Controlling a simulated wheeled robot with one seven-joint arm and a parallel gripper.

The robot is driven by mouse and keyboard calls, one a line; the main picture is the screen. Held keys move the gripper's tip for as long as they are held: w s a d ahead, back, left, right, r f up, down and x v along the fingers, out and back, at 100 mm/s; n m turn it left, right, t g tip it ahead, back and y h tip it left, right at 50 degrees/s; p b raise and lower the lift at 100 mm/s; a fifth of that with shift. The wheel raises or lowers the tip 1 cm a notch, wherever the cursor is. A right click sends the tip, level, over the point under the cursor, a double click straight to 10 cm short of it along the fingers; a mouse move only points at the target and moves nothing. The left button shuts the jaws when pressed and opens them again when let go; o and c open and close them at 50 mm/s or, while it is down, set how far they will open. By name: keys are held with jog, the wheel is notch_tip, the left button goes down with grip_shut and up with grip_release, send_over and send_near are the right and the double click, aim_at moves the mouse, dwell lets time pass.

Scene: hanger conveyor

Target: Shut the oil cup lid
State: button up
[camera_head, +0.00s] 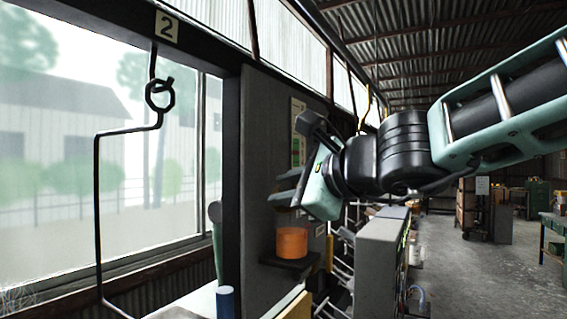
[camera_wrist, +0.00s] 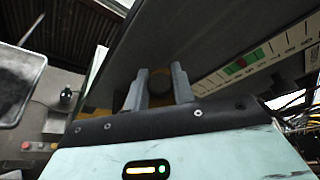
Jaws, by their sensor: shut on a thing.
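An orange cup (camera_head: 293,242), which looks like the oil cup, stands upright on a small dark shelf (camera_head: 290,262) on the grey panel. My gripper (camera_head: 279,192) is above the cup, apart from it, with its fingers pointing left toward the panel. In the wrist view my gripper (camera_wrist: 160,84) has its two grey fingers on either side of a dark round piece (camera_wrist: 160,82). It is shut on that piece. I cannot tell whether this piece is the lid or its knob. The cup does not show clearly in the wrist view.
The grey panel (camera_head: 262,130) stands close behind my fingers. A black hanger rod (camera_head: 97,215) hangs at the left by the window, under a sign with a 2 (camera_head: 167,27). A grey cabinet (camera_head: 378,262) stands right of the cup. The floor (camera_head: 470,270) farther right is open.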

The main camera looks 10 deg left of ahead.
jog(key=shift+w+d+m+g+p, duration=0.25)
jog(key=shift+w+m+g+p, duration=0.4)
jog(key=shift+m, duration=0.45)
jog(key=shift+w+d+f+m+g, duration=0.15)
jog(key=shift+w+f+m+g, duration=0.2)
jog(key=shift+m+g, duration=0.5)
jog(key=shift+w+d+f+m+g, duration=0.1)
jog(key=shift+w+f+m+g, duration=0.3)
jog(key=shift+m, duration=0.4)
jog(key=shift+w+d+f+m+g, duration=0.1)
jog(key=shift+w+f+m+g, duration=0.1)
jog(key=shift+m+g, duration=0.45)
jog(key=shift+y, duration=0.3)
jog(key=o, duration=0.9)
